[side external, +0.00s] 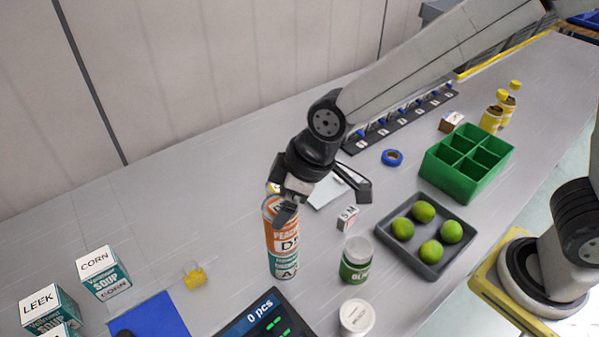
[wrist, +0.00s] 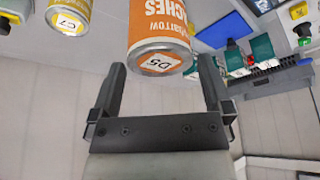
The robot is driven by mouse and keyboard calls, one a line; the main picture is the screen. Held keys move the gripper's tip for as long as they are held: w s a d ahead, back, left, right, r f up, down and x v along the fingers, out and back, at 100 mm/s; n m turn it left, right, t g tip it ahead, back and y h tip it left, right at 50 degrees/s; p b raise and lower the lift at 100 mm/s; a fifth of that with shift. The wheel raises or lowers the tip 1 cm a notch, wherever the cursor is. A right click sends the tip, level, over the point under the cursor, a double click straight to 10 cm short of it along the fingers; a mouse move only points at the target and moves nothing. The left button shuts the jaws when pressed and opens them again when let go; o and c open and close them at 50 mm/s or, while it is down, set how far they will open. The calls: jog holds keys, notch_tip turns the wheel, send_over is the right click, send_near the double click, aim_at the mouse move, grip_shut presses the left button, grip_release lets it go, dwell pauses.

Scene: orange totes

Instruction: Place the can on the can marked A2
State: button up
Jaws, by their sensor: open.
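An orange can marked D5 (side external: 282,240) stands upright on a teal can marked A, its second character unclear (side external: 284,266), in the side view. The orange can's labelled end (wrist: 160,63) faces the camera in the wrist view. My gripper (side external: 325,201) is open at the upper part of the orange can, with one finger overlapping its top in the side view. In the wrist view my gripper (wrist: 162,66) has a finger on each side of the can's end, with gaps showing. The bottom can is out of sight there.
A yellow can marked C7 (wrist: 68,20) is close by in the wrist view. A green-labelled jar (side external: 356,262), a white-lidded container (side external: 356,318) and a small SM box (side external: 347,218) stand to the right. A grey tray (side external: 458,262) holds several limes. Soup boxes (side external: 104,273) stand left.

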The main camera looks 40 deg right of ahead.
jog(key=v, duration=0.8)
dwell(0.6)
jog(key=s+d+f+m+h, duration=0.1)
jog(key=d+f+m, duration=0.3)
jog(key=d, duration=0.6)
jog(key=s+d+f+m+h, duration=0.2)
jog(key=d+f+m, duration=0.3)
jog(key=d, duration=0.6)
notch_tip(320, 180, down, 2)
jog(key=shift+s+d+f+g, duration=0.15)
jog(key=shift+s+f+g, duration=0.15)
jog(key=shift+s, duration=0.25)
